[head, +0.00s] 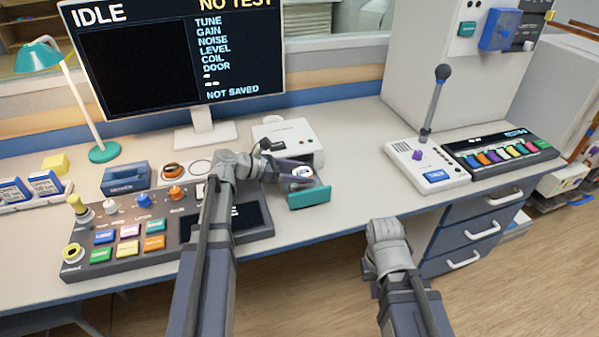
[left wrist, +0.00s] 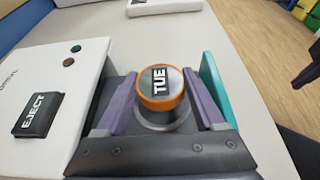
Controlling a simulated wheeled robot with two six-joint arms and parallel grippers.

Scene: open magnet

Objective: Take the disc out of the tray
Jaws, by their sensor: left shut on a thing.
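In the left wrist view the disc (left wrist: 160,88) shows an orange rim and a black "TUE" label. It is at the open tray (head: 308,198), which is dark with a teal front and sticks out of the white drive (head: 292,133). My left gripper (head: 297,172) is shut on the disc, one purple finger on each side. A grey ring in the tray shows just below the disc; I cannot tell whether the disc touches it. My right gripper (head: 372,288) hangs in front of the desk, its fingers mostly hidden behind its wrist.
The drive has an EJECT button (left wrist: 38,115). Left of the drive are another orange-rimmed disc (head: 173,170), a dark blue box (head: 125,178) and a button console (head: 130,262). A monitor (head: 180,60) stands behind. A joystick panel (head: 425,165) is on the right. The desk between drive and panel is clear.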

